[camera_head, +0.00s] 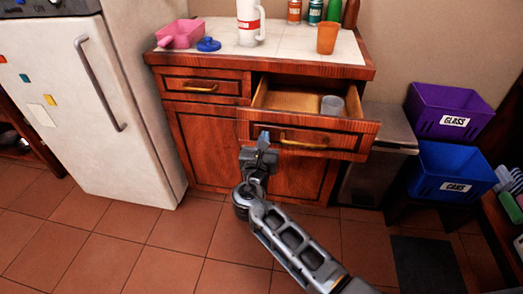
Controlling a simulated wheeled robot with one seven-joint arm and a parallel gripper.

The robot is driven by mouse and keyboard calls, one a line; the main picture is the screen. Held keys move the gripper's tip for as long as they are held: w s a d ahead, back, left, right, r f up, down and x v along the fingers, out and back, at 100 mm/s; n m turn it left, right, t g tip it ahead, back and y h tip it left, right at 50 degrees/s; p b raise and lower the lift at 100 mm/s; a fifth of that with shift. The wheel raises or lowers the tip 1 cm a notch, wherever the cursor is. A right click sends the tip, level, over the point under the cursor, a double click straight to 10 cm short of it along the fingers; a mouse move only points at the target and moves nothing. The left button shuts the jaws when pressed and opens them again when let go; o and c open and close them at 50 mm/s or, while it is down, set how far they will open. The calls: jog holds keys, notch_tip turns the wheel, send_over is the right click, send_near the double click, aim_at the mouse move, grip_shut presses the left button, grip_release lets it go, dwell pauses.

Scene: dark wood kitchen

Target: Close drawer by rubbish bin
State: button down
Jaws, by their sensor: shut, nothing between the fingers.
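The open drawer (311,137) is the right one of two in the red-brown wooden cabinet (208,128). It is pulled out toward me and has a brass handle (304,143). A small clear cup (332,105) stands inside it. My gripper (263,140) is shut and empty, at the left part of the drawer front, left of the handle. Whether it touches the front I cannot tell. The grey rubbish bin (378,160) stands right of the cabinet, partly hidden by the drawer.
A white fridge (92,100) stands at the left. Purple (447,112) and blue (452,172) recycling boxes are at the right. The countertop (289,42) holds a pink container (180,34), a white bottle (250,22) and an orange cup (327,38). The tiled floor (137,243) is clear at lower left.

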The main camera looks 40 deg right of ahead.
jog(key=b+x, duration=0.7)
jog(key=x, duration=1.5)
jog(key=shift+f, duration=0.1)
jog(key=shift+w+d+b, duration=0.35)
jog(key=shift+d+b, duration=0.05)
jog(key=shift+d, duration=0.05)
jog(key=shift+d+r, duration=0.1)
jog(key=shift+r, duration=0.25)
